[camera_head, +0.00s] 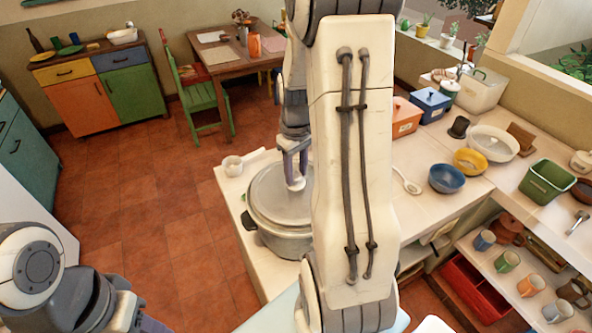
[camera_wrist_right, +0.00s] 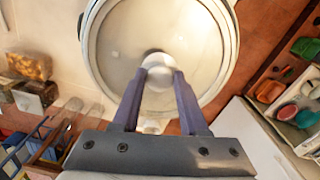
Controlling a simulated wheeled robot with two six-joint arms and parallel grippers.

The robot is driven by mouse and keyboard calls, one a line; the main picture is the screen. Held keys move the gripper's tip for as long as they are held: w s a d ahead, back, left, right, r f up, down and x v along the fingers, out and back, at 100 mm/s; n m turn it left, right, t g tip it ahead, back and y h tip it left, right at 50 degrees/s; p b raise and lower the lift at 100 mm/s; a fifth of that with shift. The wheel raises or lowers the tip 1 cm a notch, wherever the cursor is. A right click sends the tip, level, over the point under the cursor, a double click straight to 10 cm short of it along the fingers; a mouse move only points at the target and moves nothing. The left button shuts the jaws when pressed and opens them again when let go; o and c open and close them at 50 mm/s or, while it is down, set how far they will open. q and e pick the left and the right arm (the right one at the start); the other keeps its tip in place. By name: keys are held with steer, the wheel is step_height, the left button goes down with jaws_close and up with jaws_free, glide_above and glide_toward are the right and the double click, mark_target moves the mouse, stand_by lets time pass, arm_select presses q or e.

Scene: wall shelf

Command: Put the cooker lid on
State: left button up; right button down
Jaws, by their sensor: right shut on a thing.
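The cooker is a large grey metal pot (camera_head: 285,243) on the end of the white counter. Its round pale lid (camera_head: 268,200) lies over the pot's mouth, about level; I cannot tell if it is fully seated. My right gripper (camera_head: 296,178) comes down from above and is shut on the lid's knob. In the right wrist view the lid (camera_wrist_right: 110,45) fills the top, and the fingers (camera_wrist_right: 159,72) pinch the pale knob (camera_wrist_right: 158,60). My right arm hides the pot's right side. My left arm is low at the left; its fingers are cut off by the frame edge.
A white mug (camera_head: 232,166) stands behind the pot. A ladle (camera_head: 407,182), a blue bowl (camera_head: 446,178) and a yellow bowl (camera_head: 469,161) lie right of my arm. A green bin (camera_head: 546,182) is farther right. Open floor lies left of the counter.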

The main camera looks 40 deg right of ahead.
steer(key=shift+f, duration=0.1)
stand_by(0.3)
steer(key=shift+c, duration=1.8)
jaws_free()
step_height(320, 180, up, 10)
steer(key=b, duration=0.2)
steer(key=shift+r, duration=0.25)
steer(key=shift+a+b, duration=0.1)
steer(key=shift+b, duration=0.2)
